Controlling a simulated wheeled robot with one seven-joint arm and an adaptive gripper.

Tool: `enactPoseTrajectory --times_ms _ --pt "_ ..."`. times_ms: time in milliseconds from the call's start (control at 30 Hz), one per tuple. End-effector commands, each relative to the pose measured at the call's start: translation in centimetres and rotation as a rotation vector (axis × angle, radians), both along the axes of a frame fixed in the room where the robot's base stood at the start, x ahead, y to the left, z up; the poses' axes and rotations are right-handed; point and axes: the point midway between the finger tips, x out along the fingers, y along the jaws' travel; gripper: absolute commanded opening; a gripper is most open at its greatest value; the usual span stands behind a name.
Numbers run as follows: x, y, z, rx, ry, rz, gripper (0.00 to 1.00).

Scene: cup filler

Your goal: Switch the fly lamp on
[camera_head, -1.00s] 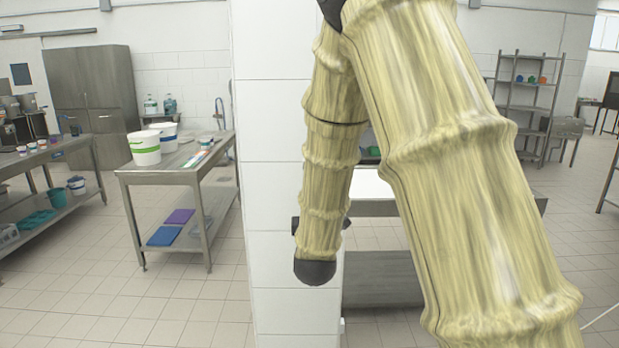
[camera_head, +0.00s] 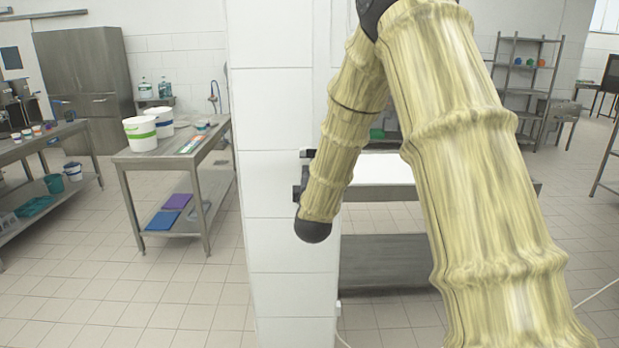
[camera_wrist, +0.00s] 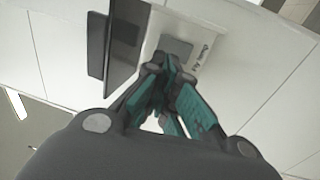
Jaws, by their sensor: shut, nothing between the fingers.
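In the wrist view my gripper (camera_wrist: 162,66), with teal and grey fingers, is shut and empty. Its tips are in front of a small grey switch plate (camera_wrist: 176,47) on a white panel; I cannot tell whether they touch it. Dark lettering (camera_wrist: 204,56) beside the plate is too small and turned to read. A dark flat box (camera_wrist: 124,42) projects just left of the fingers. I cannot tell whether it belongs to the fly lamp. In the head view my arm hides most of the gripper, by the white tiled pillar (camera_head: 283,100).
The pillar stands close in front. Behind my arm is a table with a white top (camera_head: 375,170). At left, a steel table (camera_head: 165,158) holds white buckets (camera_head: 141,133). A shelf rack (camera_head: 524,80) stands at back right. The tiled floor between pillar and left table is clear.

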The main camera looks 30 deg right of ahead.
Motion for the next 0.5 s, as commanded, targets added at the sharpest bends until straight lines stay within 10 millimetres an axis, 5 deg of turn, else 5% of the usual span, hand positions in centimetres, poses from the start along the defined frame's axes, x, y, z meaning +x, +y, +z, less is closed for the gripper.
enactPoseTrajectory --times_ms 500 --pt "4.3 -2.6 0.7 0.001 0.0 0.001 0.0"
